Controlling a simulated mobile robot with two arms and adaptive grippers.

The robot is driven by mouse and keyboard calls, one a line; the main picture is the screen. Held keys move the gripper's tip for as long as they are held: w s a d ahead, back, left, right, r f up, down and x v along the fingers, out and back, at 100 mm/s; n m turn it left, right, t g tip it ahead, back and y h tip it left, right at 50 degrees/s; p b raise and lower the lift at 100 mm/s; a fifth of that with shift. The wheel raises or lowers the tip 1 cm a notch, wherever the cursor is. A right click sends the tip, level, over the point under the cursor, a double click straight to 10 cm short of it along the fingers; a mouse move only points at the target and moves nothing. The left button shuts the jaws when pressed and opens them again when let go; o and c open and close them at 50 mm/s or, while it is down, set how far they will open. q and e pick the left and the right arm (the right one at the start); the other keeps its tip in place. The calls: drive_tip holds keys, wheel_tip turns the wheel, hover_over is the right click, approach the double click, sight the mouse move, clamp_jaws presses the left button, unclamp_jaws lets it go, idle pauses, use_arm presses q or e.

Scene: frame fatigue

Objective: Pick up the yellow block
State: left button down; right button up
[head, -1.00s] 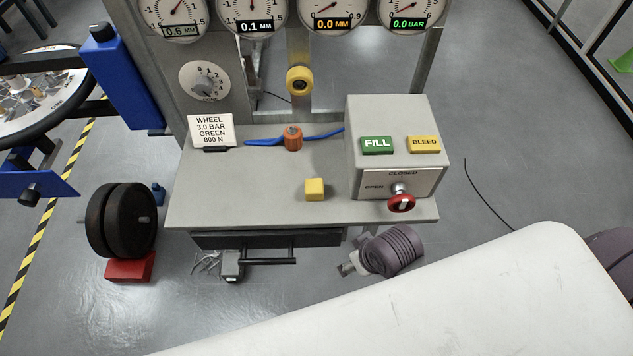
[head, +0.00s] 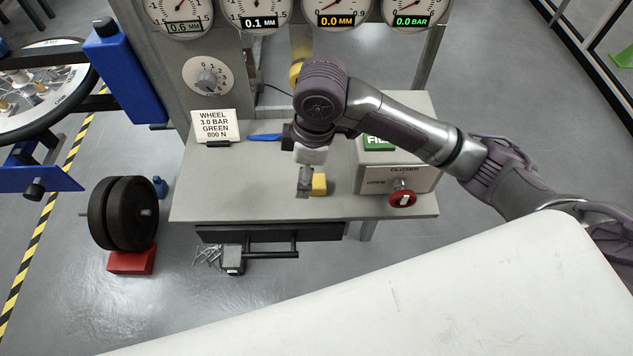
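The small yellow block (head: 319,185) lies on the grey bench top (head: 240,200), left of the control box. My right arm comes in from the right over the box, and its gripper (head: 305,182) points down at the block. A grey finger shows at the block's left side, close to it or touching. The wrist hides the rest of the gripper, so I cannot tell its opening or whether it grips the block. My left gripper is not in view.
The control box (head: 425,115) has a green FILL button (head: 379,143) and a red-handled valve (head: 402,199). A sign (head: 214,126) stands at the left of the bench. A blue strap (head: 265,137) lies behind the gripper. The bench's front left is clear.

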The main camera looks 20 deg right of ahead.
drive_tip(key=w+d+r+h, duration=0.2)
drive_tip(key=d+r, duration=0.2)
hover_over(317, 181)
drive_tip(key=shift+n+g, duration=0.3)
drive_tip(key=f, duration=0.8)
drive_tip(key=shift+s+d+f+p, duration=0.15)
drive_tip(key=shift+s+f+p, duration=0.1)
drive_tip(key=shift+s+p, duration=0.15)
drive_tip(key=shift+w+f+p, duration=0.25)
drive_tip(key=shift+f+p, duration=0.05)
drive_tip(key=shift+f, duration=1.1)
drive_tip(key=shift+w+f+p, duration=0.2)
drive_tip(key=shift+f+p, duration=0.05)
drive_tip(key=shift+f, duration=1.1)
drive_tip(key=shift+c, duration=0.3)
drive_tip(key=c, duration=1.2)
drive_tip(key=shift+o, duration=0.2)
drive_tip(key=shift+r, duration=0.15)
